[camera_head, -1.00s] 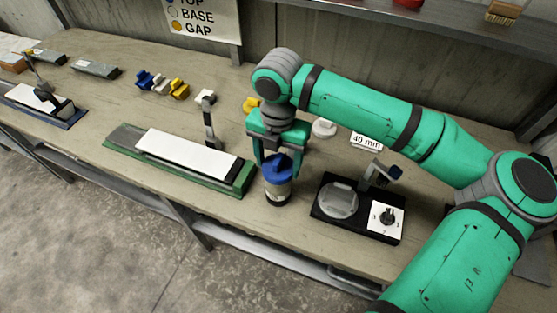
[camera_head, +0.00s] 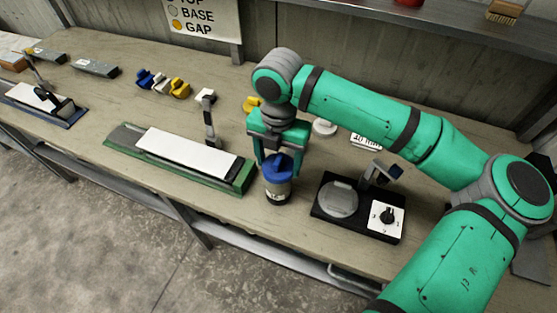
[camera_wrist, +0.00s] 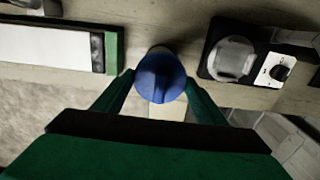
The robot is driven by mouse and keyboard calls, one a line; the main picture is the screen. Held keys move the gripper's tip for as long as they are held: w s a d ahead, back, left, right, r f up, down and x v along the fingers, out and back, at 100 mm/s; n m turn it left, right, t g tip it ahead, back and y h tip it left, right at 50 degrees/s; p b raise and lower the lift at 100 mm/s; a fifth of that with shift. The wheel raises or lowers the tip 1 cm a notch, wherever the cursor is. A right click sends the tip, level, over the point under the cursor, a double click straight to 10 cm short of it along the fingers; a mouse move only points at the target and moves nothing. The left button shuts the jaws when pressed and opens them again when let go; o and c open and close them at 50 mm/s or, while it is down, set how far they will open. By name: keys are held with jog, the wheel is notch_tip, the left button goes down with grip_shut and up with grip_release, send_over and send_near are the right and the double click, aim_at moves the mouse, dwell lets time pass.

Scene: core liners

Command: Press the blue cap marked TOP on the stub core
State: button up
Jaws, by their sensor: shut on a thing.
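The blue cap (camera_head: 277,166) sits on top of the upright stub core (camera_head: 278,190), a grey cylinder with a dark lower end standing on the bench near its front edge. My gripper (camera_head: 276,160) points down with its green fingers on either side of the cap, shut on it. In the wrist view the round blue cap (camera_wrist: 160,77) with a raised ridge lies between the fingertips. Its TOP marking cannot be read. Whether the cap is seated fully on the core cannot be told.
A green tray (camera_head: 247,178) with a white liner stands to the left. A black device (camera_head: 357,230) with a round plate and a dial stands close on the right. Blue and yellow pieces (camera_head: 163,84) lie further back. The bench's front edge is near the core.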

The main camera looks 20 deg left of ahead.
jog(key=shift+f, duration=1.1)
dwell(0.5)
jog(key=o, duration=1.4)
jog(key=shift+c, duration=0.2)
jog(key=shift+r, duration=3.55)
